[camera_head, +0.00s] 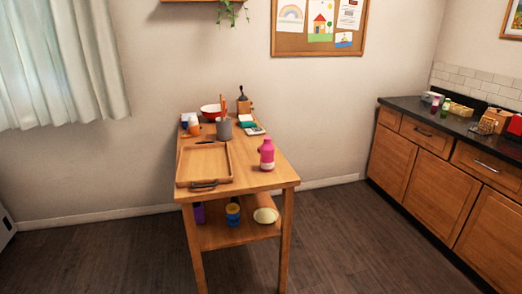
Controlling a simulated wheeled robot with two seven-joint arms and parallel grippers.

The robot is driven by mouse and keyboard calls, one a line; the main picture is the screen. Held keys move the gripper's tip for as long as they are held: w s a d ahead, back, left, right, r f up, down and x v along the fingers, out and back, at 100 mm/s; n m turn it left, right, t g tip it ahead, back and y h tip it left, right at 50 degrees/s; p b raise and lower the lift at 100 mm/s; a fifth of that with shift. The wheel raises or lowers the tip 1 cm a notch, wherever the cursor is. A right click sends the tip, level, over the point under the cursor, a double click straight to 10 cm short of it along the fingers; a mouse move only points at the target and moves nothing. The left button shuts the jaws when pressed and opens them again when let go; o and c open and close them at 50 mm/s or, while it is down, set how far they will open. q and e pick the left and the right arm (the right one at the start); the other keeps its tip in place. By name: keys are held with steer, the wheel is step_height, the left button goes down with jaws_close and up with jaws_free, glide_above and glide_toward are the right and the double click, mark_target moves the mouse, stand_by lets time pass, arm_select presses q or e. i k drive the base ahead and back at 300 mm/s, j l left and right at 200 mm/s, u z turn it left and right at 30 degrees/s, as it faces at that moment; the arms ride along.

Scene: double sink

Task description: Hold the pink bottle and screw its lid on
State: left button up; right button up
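The pink bottle (267,156) stands upright on the right part of the wooden table (265,181), to the right of the wooden tray. Its narrower top is also pink; at this size I cannot tell whether a lid sits on it. A small dark spot shows at the bottle's left side, too small to make out. I cannot pick out a separate lid. Neither of my grippers is in view, and nothing is touching the bottle.
A wooden tray (181,168) with a dark front handle takes up the table's left part. A grey cup (224,131) with utensils, a red bowl (211,112) and other items crowd the back. The table is clear around the bottle's front. A dark counter (460,126) stands at the right.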

mark_target(266, 149)
steer(key=i+l+z, duration=0.4)
steer(key=i+z, duration=0.75)
steer(key=i, duration=0.15)
steer(key=i+l+z, duration=0.1)
steer(key=i+z, duration=0.25)
steer(key=i, duration=0.85)
steer(key=i+u, duration=0.7)
steer(key=i+l+u, duration=0.1)
steer(key=i+u, duration=0.25)
steer(key=i+j+u, duration=0.15)
steer(key=u, duration=0.25)
steer(key=i+u, duration=0.8)
steer(key=i+l+u, duration=0.15)
steer(key=u, duration=0.25)
steer(key=i+l+u, duration=0.2)
steer(key=u, duration=0.2)
steer(key=i+j+u, duration=0.1)
steer(key=u, duration=0.4)
steer(key=i+u, duration=0.3)
steer(key=u, duration=0.15)
steer(key=i+l+u, duration=0.15)
steer(key=u, duration=0.35)
steer(key=i+l+u, duration=0.2)
steer(key=u, duration=0.3)
steer(key=i, duration=0.05)
